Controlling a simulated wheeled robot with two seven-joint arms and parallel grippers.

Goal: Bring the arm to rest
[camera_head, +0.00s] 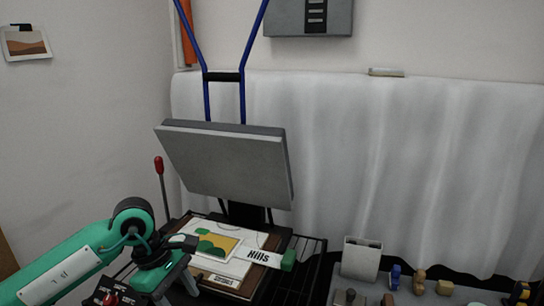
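My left arm, green with black joints, reaches in from the lower left. Its gripper (192,265) is at the left edge of the press bed; its two grey-black fingers appear spread apart, with nothing seen held between them. Just right of it, a sheet with a green, yellow and white picture (218,243) lies on a brown board (226,281). My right gripper is not in view.
A grey press plate (225,165) stands tilted up behind the board, with blue handle bars (242,100) above. A red-knobbed lever (159,165) stands at left. A white box (361,258) and several small coloured pieces (420,282) are at lower right. A pale curtain (400,150) hangs behind.

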